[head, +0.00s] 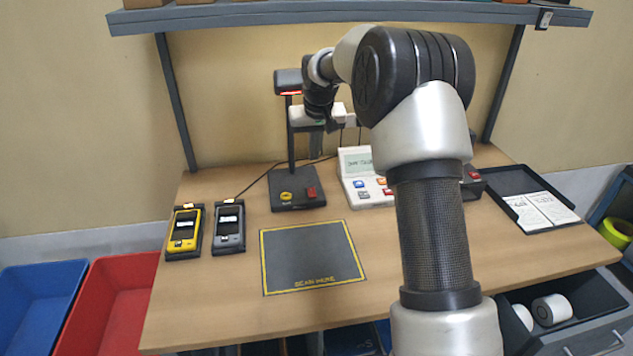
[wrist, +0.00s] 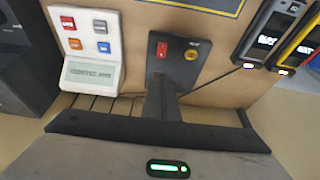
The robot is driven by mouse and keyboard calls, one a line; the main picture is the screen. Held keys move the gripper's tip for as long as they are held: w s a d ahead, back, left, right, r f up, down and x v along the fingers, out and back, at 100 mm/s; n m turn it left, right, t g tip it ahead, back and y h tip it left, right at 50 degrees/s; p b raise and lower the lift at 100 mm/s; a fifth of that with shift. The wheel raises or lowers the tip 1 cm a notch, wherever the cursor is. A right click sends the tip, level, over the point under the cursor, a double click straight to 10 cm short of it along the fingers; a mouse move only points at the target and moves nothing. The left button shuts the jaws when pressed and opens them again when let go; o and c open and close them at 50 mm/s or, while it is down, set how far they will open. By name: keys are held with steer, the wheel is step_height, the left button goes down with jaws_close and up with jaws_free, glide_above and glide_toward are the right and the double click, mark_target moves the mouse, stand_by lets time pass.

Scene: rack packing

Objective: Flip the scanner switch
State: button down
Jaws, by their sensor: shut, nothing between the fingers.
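The scanner stand is a dark post on a dark base (head: 298,200) with a lit scanner head (head: 288,82) at its top. A red rocker switch (head: 311,192) sits on the base beside a round yellow button (head: 286,197). The switch (wrist: 162,50) and button (wrist: 190,54) also show in the wrist view. I cannot tell which way the switch is tipped. My gripper (head: 320,120) is shut and empty, high above the base and close to the post. Its fingertips are hard to make out against the dark stand.
A white keypad terminal (head: 350,160) stands right of the scanner, partly behind my arm. Two handheld devices, yellow (head: 184,232) and grey (head: 229,228), lie left. A dark scan mat (head: 312,258) lies bare in front. A black tray (head: 505,183) lies right; a shelf (head: 240,16) hangs above.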

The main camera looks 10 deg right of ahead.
glide_toward(312, 191)
steer(key=x, duration=0.2)
steer(key=w+x, duration=0.1)
steer(key=x, duration=0.2)
steer(key=shift+f, duration=0.5)
steer(key=shift+w+f, duration=0.15)
steer(key=shift+f, duration=0.25)
steer(key=shift+s, duration=0.35)
steer(key=shift+s+f+b, duration=0.1)
steer(key=shift+s+b, duration=0.35)
steer(key=shift+s, duration=0.2)
